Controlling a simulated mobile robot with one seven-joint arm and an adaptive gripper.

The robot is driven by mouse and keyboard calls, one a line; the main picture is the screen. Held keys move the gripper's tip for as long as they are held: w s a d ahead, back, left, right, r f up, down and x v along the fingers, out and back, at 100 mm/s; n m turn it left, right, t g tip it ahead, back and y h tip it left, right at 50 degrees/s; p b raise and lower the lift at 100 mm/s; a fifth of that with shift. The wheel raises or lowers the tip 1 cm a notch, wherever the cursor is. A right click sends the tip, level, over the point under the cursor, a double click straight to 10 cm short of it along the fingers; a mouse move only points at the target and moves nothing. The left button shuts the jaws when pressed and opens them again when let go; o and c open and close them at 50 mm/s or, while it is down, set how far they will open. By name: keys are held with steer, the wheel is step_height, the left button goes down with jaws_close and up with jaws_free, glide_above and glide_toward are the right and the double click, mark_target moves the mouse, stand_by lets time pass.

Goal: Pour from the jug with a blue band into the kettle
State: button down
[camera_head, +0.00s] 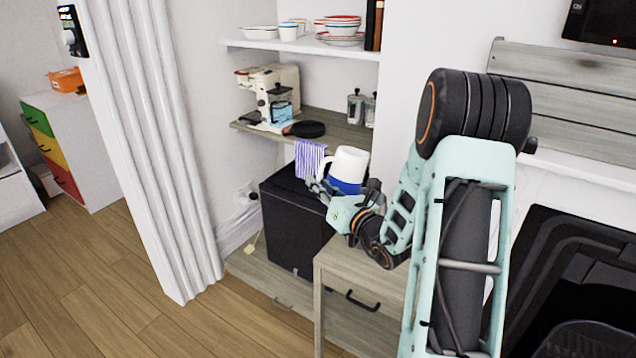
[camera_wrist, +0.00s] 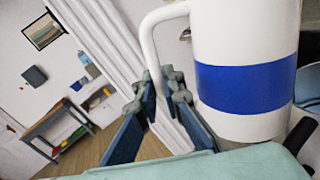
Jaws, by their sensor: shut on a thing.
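The white jug with a blue band (camera_head: 349,165) is held up in front of the lower alcove, above a black cabinet, and looks upright or nearly so. It fills the right of the wrist view (camera_wrist: 245,30), with its handle at its left. My gripper (camera_head: 322,188) is shut on the jug's handle. In the wrist view, the dark finger pads (camera_wrist: 163,88) close around the handle's lower part. The inside of the jug is not visible. I cannot make out a kettle for certain; a dark rounded shape at the wrist view's right edge is mostly hidden by the jug.
A coffee machine (camera_head: 277,88), a black pan (camera_head: 304,129) and two glass jars stand on the middle shelf (camera_head: 334,131). A striped cloth (camera_head: 309,158) hangs below it. The black cabinet (camera_head: 290,222) and a wooden table (camera_head: 360,268) are near my arm.

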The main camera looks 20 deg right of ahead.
steer(key=shift+a+r+m+p, duration=0.25)
steer(key=shift+r+m+p, duration=0.85)
steer(key=shift+p, duration=0.65)
steer(key=shift+m, duration=0.8)
steer(key=shift+f+b, duration=1.25)
steer(key=shift+f, duration=1.25)
steer(key=shift+r, duration=0.1)
steer(key=shift+r+m+p, duration=0.2)
steer(key=shift+m+p, duration=0.1)
steer(key=shift+p, duration=0.15)
steer(key=shift+d+r, duration=0.1)
steer(key=shift+r, duration=0.05)
steer(key=shift+r+p, duration=0.15)
steer(key=shift+p, duration=0.25)
steer(key=shift+r+m, duration=0.15)
steer(key=shift+m, duration=0.15)
steer(key=shift+r+p, duration=0.1)
steer(key=shift+p, duration=0.35)
steer(key=shift+d+r, duration=0.1)
steer(key=shift+r, duration=0.05)
